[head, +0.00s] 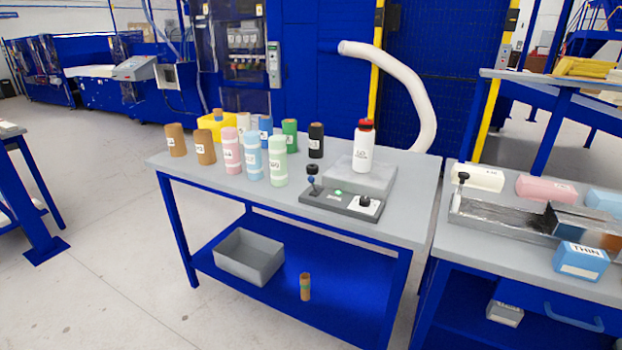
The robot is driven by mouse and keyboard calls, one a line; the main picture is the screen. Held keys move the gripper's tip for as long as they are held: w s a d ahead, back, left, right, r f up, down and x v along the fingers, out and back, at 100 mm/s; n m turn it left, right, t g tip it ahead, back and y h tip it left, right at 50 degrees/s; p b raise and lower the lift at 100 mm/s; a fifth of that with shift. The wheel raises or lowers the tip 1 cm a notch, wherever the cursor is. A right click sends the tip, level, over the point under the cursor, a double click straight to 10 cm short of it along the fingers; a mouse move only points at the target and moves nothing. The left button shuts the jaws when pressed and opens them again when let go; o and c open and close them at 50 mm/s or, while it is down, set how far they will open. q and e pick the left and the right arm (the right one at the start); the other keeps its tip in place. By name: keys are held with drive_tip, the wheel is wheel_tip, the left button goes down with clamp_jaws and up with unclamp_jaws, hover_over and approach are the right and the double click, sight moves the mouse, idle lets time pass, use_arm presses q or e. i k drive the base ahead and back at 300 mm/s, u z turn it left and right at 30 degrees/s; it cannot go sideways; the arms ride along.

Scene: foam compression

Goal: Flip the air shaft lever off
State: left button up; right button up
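A dark control panel (340,206) lies near the front right of the grey-topped blue table (408,215). At its left end a small lever with a black knob (312,169) and a bluish stem stands roughly upright. A small green light or button (338,191) shows in the middle of the panel. At its right end a black knob (364,200) sits on a white plate. I cannot tell which of these is the air shaft lever from any label. Neither of my grippers is in view.
A white bottle with a red cap (364,150) stands on a grey block (372,176) behind the panel. Several coloured rolls (251,155) stand to the left. A grey bin (250,256) is on the lower shelf. A second workbench (447,230) stands at right.

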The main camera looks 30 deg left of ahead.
sight(311, 180)
drive_tip(key=z, duration=1.65)
drive_tip(key=k, duration=0.8)
drive_tip(key=u, duration=1)
drive_tip(key=i, duration=0.5)
